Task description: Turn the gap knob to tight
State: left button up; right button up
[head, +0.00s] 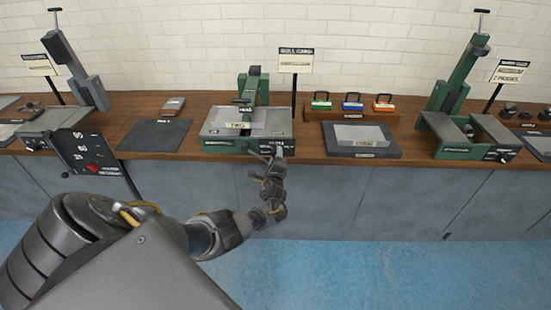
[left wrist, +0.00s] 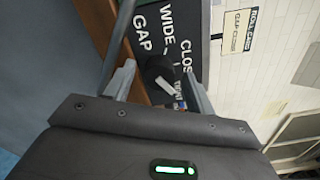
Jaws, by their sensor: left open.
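The gap knob (left wrist: 157,70) is dark with a pale pointer (left wrist: 166,86), seen in the left wrist view on a black panel (left wrist: 172,22) lettered GAP, WIDE and CLOSE. The pointer slants toward the lower right of that picture. Lettering beyond it is partly hidden and too small to read. My left gripper (left wrist: 160,84) is open, with one finger on each side of the knob; I cannot tell whether they touch it. In the head view the left gripper (head: 274,154) is at the front right of the green machine (head: 228,147), hiding the knob. My right gripper is not in view.
A sign (head: 296,60) stands behind the machine. A dark mat (head: 152,136) lies left. Another green machine (head: 455,152) stands farther right on the wooden bench.

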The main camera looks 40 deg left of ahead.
pick_arm(q)
jog(key=p+v, duration=0.2)
jog(key=v, duration=0.9)
jog(key=shift+w, duration=0.1)
